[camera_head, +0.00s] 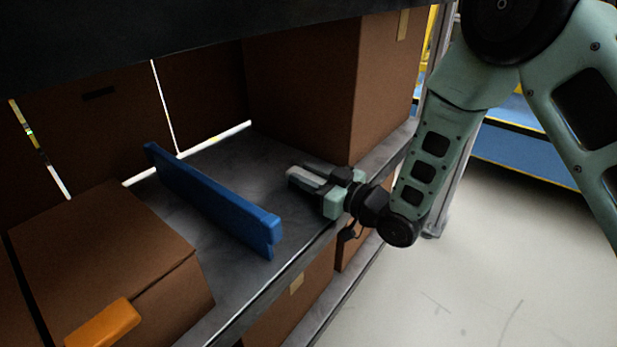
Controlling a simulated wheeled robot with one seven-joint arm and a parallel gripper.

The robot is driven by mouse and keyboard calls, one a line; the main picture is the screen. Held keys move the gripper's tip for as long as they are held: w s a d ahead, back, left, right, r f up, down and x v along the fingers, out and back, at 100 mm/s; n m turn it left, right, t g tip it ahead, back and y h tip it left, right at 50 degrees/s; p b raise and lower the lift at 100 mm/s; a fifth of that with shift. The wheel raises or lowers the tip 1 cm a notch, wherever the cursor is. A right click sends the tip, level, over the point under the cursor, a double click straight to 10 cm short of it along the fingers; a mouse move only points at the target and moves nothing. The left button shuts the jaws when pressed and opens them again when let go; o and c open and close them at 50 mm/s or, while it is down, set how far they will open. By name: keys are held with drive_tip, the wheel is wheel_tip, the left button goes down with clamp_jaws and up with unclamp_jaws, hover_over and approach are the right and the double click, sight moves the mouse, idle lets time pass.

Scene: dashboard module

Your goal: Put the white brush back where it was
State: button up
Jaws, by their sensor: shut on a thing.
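My gripper (306,177) reaches in from the right over the grey shelf (222,156). It is shut on a pale, narrow piece (303,176) that looks like the white brush. Only a small part of it shows between and beside the fingers, so its shape and tilt are hard to tell. The gripper is to the right of a long blue divider (205,195) on the shelf and apart from it. I cannot tell whether the pale piece touches the shelf.
A large cardboard box (300,90) stands behind the gripper. Another box (100,235) is left of the divider, with an orange object (103,323) at its front. An upper shelf (150,30) hangs overhead. The shelf strip between divider and gripper is clear.

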drive_tip(key=shift+f, duration=0.1)
drive_tip(key=shift+f, duration=0.15)
drive_tip(key=o, duration=1.1)
